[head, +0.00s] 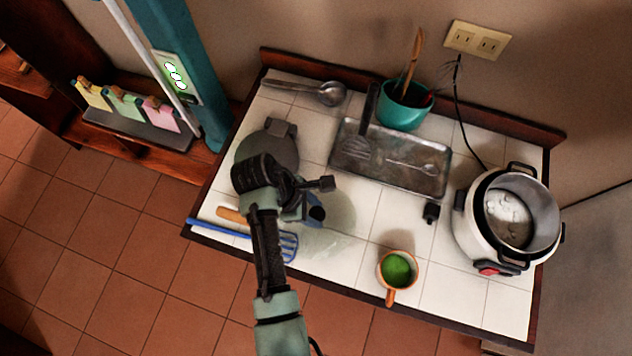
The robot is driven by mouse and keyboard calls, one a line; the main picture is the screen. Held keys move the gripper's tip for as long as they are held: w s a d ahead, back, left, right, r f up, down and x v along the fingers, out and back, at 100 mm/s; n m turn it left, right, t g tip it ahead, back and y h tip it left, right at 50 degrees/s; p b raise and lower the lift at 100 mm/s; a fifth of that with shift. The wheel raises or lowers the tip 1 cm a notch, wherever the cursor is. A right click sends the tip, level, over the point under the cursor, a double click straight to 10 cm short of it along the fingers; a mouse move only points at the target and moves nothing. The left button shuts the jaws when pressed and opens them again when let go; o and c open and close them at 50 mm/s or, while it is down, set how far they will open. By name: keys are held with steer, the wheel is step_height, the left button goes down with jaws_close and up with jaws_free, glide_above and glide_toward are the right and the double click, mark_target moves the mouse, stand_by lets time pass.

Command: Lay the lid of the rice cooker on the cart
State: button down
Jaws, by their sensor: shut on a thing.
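The rice cooker (463,226) is white and stands open at the right end of the white-tiled top (345,268), with its inner pot showing. My gripper (305,211) is over the left-middle part of the tiles, shut on the lid by its dark knob. The lid (340,222) looks like clear glass, faint against the tiles. My wrist hides its left side. I cannot tell whether it touches the tiles or hangs just above them.
A blue slotted spatula (220,229) lies near the lid at the front edge. A grey round object (268,150) is behind my wrist. A metal tray (438,181), teal pot (403,117), ladle (330,93) and orange mug (387,281) stand around. Bare tiles show left of the mug.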

mark_target(310, 213)
steer(key=shift+f, duration=1.45)
steer(key=shift+c, duration=2)
jaws_free()
